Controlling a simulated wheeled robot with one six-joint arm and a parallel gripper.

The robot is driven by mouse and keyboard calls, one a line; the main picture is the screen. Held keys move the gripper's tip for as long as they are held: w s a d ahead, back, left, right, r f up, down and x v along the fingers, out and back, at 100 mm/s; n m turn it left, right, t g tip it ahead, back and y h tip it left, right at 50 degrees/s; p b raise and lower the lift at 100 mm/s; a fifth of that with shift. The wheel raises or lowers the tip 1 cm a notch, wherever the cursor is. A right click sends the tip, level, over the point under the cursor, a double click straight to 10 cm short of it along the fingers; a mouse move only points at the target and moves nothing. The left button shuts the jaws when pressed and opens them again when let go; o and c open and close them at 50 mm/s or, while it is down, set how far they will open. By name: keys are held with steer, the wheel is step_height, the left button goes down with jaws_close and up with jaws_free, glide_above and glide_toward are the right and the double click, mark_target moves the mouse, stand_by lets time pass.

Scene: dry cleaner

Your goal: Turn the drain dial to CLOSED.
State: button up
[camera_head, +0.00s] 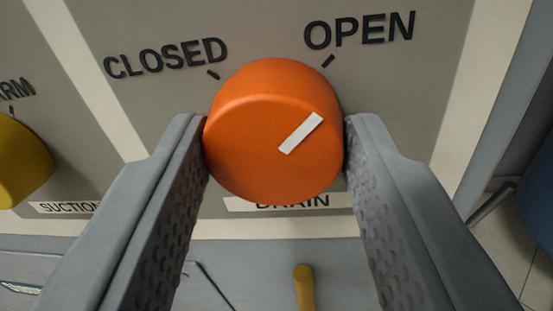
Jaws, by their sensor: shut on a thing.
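The drain dial is a round orange knob (260,130) with a white pointer mark (301,133) on its face. The mark slants up and to the right, toward the OPEN label (359,30) and its tick. The CLOSED label (165,57) and its tick stand up and to the left of the knob. A DRAIN label (291,201) below is partly covered by the knob. My gripper (275,135) is shut on the orange dial, one grey finger at its left side and one at its right.
A yellow dial (20,160) over a SUCTION label (68,207) stands to the left on the same grey panel. A yellow handle (304,287) shows below the panel between my fingers. Tiled floor and a dark blue object (540,195) show at right.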

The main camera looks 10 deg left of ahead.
steer(key=n, duration=0.8)
steer(key=shift+r+g, duration=0.1)
steer(key=shift+g, duration=0.2)
steer(key=n, duration=0.4)
steer(key=shift+n+h, duration=0.3)
steer(key=shift+a+n+h, duration=0.1)
steer(key=shift+n+h, duration=0.2)
steer(key=shift+n, duration=1.8)
steer(key=o, duration=1)
steer(key=shift+c, duration=0.2)
steer(key=shift+s, duration=0.1)
steer(key=s+r, duration=0.1)
steer(key=s, duration=1.6)
steer(key=shift+d+r, duration=0.2)
steer(key=shift+d, duration=0.05)
